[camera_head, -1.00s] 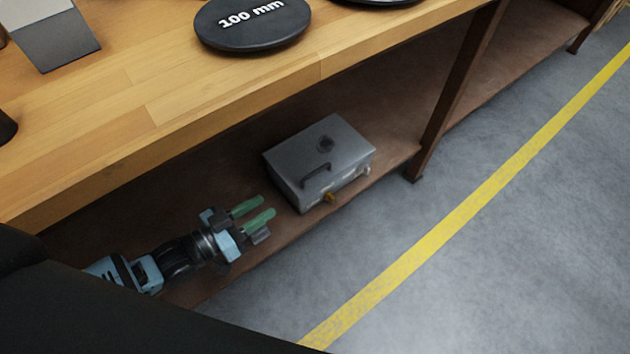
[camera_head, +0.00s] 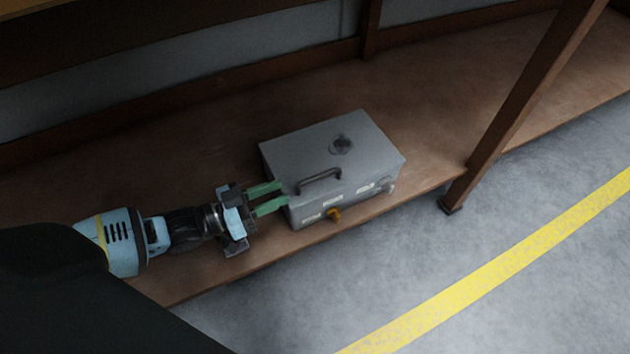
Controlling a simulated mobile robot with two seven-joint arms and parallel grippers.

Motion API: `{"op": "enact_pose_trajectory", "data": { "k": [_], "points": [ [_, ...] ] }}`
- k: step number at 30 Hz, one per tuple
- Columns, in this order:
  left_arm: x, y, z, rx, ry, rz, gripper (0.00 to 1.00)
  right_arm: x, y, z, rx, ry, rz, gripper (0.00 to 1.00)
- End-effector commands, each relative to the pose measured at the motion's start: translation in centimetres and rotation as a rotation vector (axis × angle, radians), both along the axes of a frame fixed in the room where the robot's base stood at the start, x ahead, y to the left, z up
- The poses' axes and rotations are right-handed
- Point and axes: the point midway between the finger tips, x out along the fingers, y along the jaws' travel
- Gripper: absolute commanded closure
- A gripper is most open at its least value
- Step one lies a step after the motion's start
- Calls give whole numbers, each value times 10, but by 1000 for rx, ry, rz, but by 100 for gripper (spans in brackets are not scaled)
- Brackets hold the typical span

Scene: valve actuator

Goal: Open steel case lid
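The grey steel case (camera_head: 300,155) sits on the brown lower shelf with its lid closed. The lid has a dark handle (camera_head: 319,181) near its front edge and a dark round mark on top. A brass-coloured fitting (camera_head: 334,214) and pale labels are on the front face. My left gripper (camera_head: 284,195) is at the case's front left corner, its two green fingers apart and pointing at the case. Nothing shows between them. Whether the fingertips touch the case I cannot tell. My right gripper is not in view.
The brown shelf (camera_head: 440,105) is bare behind and to the right of the case. A brown post (camera_head: 530,95) stands to the right at the shelf's front edge. Grey floor with a yellow line (camera_head: 500,265) lies in front.

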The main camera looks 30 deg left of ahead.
Motion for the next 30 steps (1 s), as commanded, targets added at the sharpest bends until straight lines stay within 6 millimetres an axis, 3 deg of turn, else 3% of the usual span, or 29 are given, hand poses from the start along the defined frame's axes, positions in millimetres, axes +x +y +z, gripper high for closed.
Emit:
{"op": "enact_pose_trajectory", "data": {
  "k": [5, 10, 21, 30],
  "points": [
    [2, -2, 1, -1, -1, 0, 67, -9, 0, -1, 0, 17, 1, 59],
    [17, -14, 0, -2, -2, 0, 67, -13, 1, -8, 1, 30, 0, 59],
    [56, -43, 0, 0, -2, 0, 67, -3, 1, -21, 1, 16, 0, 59],
    [61, -49, 0, 0, 0, 0, 67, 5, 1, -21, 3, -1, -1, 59]
  ]
}}
